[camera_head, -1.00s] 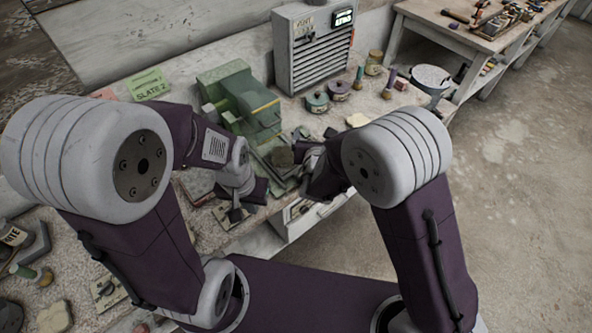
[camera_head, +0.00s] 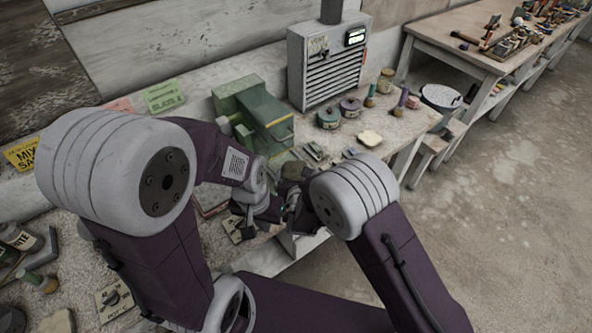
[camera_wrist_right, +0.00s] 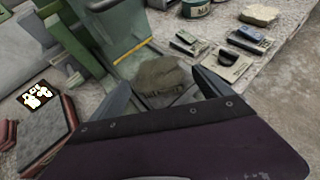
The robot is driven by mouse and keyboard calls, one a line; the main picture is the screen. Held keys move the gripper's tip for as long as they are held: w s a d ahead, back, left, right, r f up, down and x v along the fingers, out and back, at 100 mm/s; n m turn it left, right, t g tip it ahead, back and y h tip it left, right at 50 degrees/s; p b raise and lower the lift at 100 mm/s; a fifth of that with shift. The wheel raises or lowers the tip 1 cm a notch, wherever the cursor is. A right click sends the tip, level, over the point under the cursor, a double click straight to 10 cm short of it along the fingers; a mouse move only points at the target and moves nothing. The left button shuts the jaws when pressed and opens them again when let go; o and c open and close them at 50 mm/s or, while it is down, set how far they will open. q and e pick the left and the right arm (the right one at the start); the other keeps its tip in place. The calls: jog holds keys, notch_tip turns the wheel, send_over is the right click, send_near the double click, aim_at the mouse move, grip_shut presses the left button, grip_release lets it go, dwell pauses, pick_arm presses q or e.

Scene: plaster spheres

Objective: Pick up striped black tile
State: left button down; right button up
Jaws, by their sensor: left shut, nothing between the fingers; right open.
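I cannot make out a striped black tile for certain in either view. In the right wrist view, small dark and grey blocks on pale pads lie at the upper right, one of them a dark block (camera_wrist_right: 250,37). My right gripper (camera_wrist_right: 160,78) is open, its fingers either side of a dull olive lump (camera_wrist_right: 162,76) on a pale base. I cannot tell whether they touch it. In the head view the right gripper (camera_head: 298,192) is partly hidden by its own arm. My left gripper (camera_head: 246,216) is shut and empty, low over the bench's front edge.
A green machine (camera_head: 255,112) stands behind the grippers, with a grey louvred cabinet (camera_head: 330,72) beyond it. Round tins (camera_head: 328,118) and a pale lump (camera_head: 369,138) are to the right. A dark-topped slab (camera_wrist_right: 45,130) lies left in the wrist view. Open floor lies right of the bench.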

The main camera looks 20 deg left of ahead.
aim_at(296, 169)
jog(key=x, duration=0.4)
jog(key=shift+a, duration=0.15)
jog(key=shift+s, duration=0.1)
jog(key=c, duration=1.8)
jog(key=shift+r+p, duration=0.1)
jog(key=shift+p, duration=0.2)
grip_shut()
